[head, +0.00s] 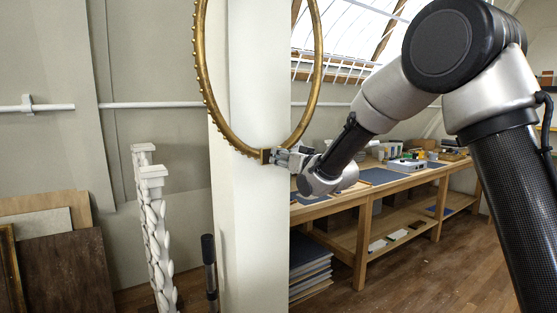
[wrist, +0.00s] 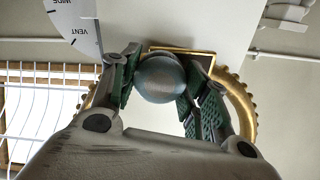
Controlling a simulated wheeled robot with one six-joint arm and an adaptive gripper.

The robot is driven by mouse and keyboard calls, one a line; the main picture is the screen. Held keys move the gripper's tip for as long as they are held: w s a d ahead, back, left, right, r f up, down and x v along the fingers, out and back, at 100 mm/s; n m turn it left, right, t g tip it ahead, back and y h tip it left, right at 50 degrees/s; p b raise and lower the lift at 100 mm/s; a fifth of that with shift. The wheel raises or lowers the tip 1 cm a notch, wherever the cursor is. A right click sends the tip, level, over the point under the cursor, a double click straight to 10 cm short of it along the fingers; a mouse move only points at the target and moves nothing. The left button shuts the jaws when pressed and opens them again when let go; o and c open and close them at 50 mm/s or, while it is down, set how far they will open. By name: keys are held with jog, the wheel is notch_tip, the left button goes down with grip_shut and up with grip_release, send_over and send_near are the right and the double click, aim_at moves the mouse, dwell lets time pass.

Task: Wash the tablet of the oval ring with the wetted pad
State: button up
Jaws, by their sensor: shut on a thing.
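The oval ring (head: 201,60) is gilt with a beaded outer edge and hangs upright in front of a white pillar; its top is cut off in the head view. Its tablet (head: 265,156) is a small gilt block at the ring's bottom. In the wrist view the tablet (wrist: 205,54) shows as a gold-edged rectangle, partly hidden behind the pad. The pad (wrist: 160,79) is a rounded grey-blue lump. My gripper (wrist: 157,82) is shut on it, with green finger pads on both sides. In the head view my gripper (head: 280,157) is right at the tablet; whether the pad touches it, I cannot tell.
The white pillar (head: 255,230) stands behind the ring. A wooden workbench (head: 400,195) with mats and boxes is at the right. A white carved post (head: 158,240) and a dark upright rod (head: 209,265) stand lower left. A white marked dial (wrist: 75,22) shows in the wrist view.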

aim_at(264, 157)
jog(key=shift+w+d, duration=0.1)
jog(key=shift+d, duration=0.1)
jog(key=shift+s+a+r, duration=0.1)
jog(key=shift+s+a, duration=0.45)
jog(key=shift+a, duration=0.3)
jog(key=shift+s+a+f, duration=0.1)
jog(key=shift+s+a, duration=0.4)
jog(key=shift+a, duration=0.3)
jog(key=shift+s+a+r, duration=0.1)
jog(key=shift+s+a, duration=0.45)
jog(key=shift+a, duration=0.3)
jog(key=shift+w+d+r, duration=0.1)
jog(key=shift+w+d, duration=0.15)
jog(key=shift+d, duration=0.1)
jog(key=shift+w+d, duration=1.35)
jog(key=shift+d, duration=0.85)
jog(key=shift+s+a, duration=0.55)
jog(key=shift+a, duration=0.3)
jog(key=shift+s+a, duration=0.55)
jog(key=shift+a, duration=0.25)
jog(key=shift+s+a, duration=0.55)
jog(key=shift+a, duration=0.3)
jog(key=v, duration=0.6)
